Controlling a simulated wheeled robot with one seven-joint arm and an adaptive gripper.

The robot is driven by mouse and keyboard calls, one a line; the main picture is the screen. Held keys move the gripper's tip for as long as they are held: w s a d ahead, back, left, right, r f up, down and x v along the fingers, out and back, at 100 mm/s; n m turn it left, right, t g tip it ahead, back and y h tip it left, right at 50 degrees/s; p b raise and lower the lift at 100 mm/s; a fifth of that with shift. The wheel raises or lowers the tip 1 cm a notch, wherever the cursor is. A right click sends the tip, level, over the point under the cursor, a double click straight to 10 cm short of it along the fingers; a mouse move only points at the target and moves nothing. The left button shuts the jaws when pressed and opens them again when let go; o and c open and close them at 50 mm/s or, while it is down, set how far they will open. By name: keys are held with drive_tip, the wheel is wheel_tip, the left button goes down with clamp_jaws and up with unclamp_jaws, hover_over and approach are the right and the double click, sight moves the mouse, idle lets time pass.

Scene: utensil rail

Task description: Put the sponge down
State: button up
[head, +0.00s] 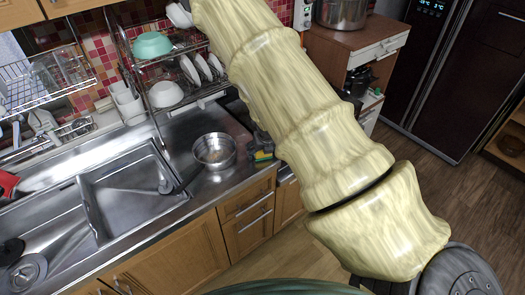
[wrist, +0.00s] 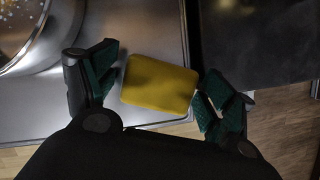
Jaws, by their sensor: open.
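The yellow sponge (wrist: 160,86) lies between the two fingers of my gripper (wrist: 162,78) in the wrist view, over the steel counter. My gripper is open, with green pads on its fingertips. The left fingertip is close to the sponge's left edge, and the right one is close to its right edge; I cannot tell if either touches. In the head view, my gripper (head: 261,147) is low at the counter's right end, partly behind my arm.
A steel bowl (head: 214,151) stands just left of my gripper. The sink (head: 127,205) is farther left. A dish rack (head: 140,75) with bowls and plates stands behind. The counter's front edge and a dark surface (wrist: 250,40) at the right are close.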

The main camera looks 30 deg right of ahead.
drive_tip(key=shift+r, duration=0.2)
drive_tip(key=shift+b+v, duration=1.7)
drive_tip(key=shift+v, duration=4.1)
drive_tip(key=s+a+f+m+g+y, duration=0.1)
drive_tip(key=s+a+f+m, duration=0.55)
drive_tip(key=f+m, duration=0.2)
drive_tip(key=s+a+f+m+g+y, duration=0.1)
drive_tip(key=s+a+f+m, duration=0.4)
drive_tip(key=s+f+m, duration=0.3)
drive_tip(key=s+a+f+m, duration=0.2)
drive_tip(key=s+f+m, duration=0.1)
drive_tip(key=s+m, duration=0.2)
drive_tip(key=s+a+f+m+g, duration=0.1)
drive_tip(key=s+a+f+m, duration=0.2)
drive_tip(key=s+m, duration=0.3)
drive_tip(key=s+a+f+m+g, duration=0.1)
drive_tip(key=s+f+m, duration=0.3)
drive_tip(key=s, duration=0.5)
drive_tip(key=shift+s+a+f+m+h, duration=0.3)
drive_tip(key=shift+s+a+m, duration=0.1)
drive_tip(key=shift+a+m, duration=0.35)
